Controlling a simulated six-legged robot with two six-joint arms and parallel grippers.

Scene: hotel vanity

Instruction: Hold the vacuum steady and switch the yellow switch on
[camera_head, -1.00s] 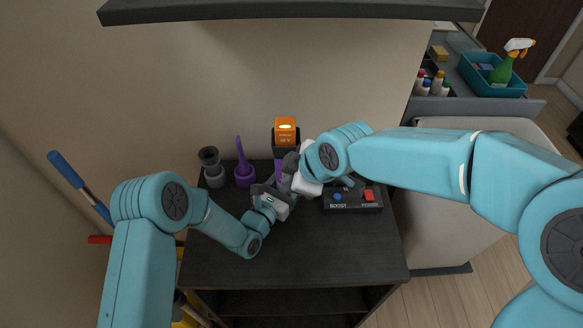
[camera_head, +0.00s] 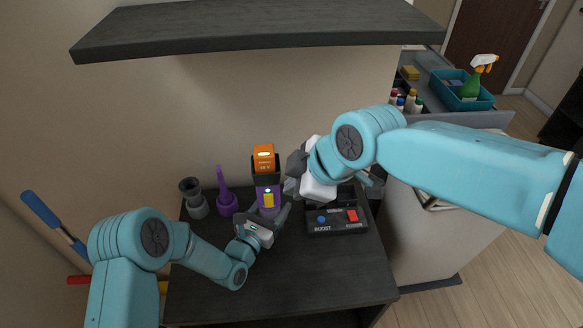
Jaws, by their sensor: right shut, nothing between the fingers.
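The vacuum (camera_head: 267,180) stands upright at the back of the dark table, with an orange top block, a black part and a purple body. The yellow switch (camera_head: 268,198) is on the front of its purple body; whether it is on or off cannot be told. My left gripper (camera_head: 268,220) is low at the vacuum's front, its grey fingers around or close beside the lower body; contact and grip are unclear. My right gripper (camera_head: 291,175) is shut and empty, just right of the vacuum, with a gap to the switch.
A black box marked BOOST (camera_head: 336,226), with blue and red buttons, sits under my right arm. A grey nozzle (camera_head: 194,197) and a purple nozzle (camera_head: 227,203) stand left of the vacuum. A dark shelf (camera_head: 260,27) overhangs above. The table's front (camera_head: 290,280) is clear.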

